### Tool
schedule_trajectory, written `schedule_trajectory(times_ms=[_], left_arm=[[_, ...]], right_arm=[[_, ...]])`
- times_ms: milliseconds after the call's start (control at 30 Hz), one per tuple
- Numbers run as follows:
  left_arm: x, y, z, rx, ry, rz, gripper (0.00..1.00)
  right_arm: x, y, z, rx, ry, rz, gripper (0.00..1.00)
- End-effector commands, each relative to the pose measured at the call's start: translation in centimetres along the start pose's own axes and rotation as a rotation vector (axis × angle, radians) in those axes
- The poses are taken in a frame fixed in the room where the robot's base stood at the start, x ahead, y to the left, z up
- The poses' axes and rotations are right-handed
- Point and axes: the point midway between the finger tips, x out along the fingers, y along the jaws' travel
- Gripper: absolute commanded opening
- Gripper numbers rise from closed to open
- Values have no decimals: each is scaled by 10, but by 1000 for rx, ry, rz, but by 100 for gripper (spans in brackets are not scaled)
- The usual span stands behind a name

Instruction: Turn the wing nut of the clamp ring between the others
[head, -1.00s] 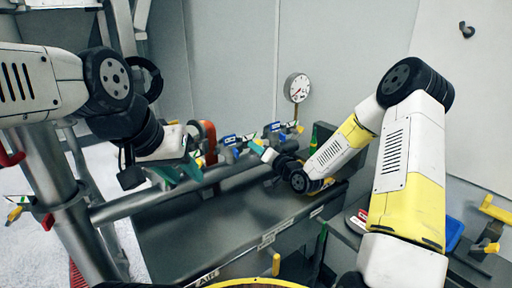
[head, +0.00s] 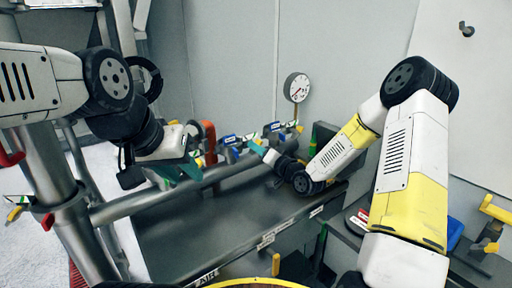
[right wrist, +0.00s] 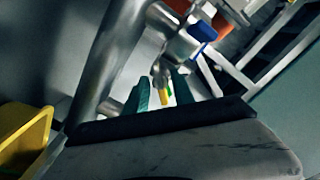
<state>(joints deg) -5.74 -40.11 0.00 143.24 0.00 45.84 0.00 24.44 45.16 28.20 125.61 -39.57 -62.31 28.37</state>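In the head view a row of small fittings with blue, white and yellow parts (head: 231,140) runs along the pipework. My right gripper (head: 258,148) reaches the row from the right. In the right wrist view its teal fingers (right wrist: 160,92) are apart, with a small yellow-and-green piece (right wrist: 163,84) between them. That piece may be the wing nut; the clamp ring is not clear. I see gaps beside the piece, so the fingers do not look closed on it. My left gripper (head: 182,168) has teal fingers near the row's left end; their opening is unclear.
A large metal pipe (head: 150,203) crosses in front of the fittings. A pressure gauge (head: 297,88) stands behind them. An orange-red pipe (head: 209,140) rises nearby. A yellow bin (right wrist: 22,135) is at the left of the right wrist view.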

Motion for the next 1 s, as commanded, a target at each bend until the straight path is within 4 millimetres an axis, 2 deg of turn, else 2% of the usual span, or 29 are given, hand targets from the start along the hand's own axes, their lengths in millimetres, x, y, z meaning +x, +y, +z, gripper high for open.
schedule_trajectory(times_ms=[200,400,833,1000], left_arm=[[0,0,0,0,0,0,36],[0,0,0,0,0,0,36],[0,0,0,0,0,0,36],[0,0,0,0,0,0,36]], right_arm=[[-39,2,-1,1,1,5,30],[-64,1,-1,1,2,3,30],[-68,0,-1,-7,-4,6,30],[-70,1,-4,-122,-95,98,30]])
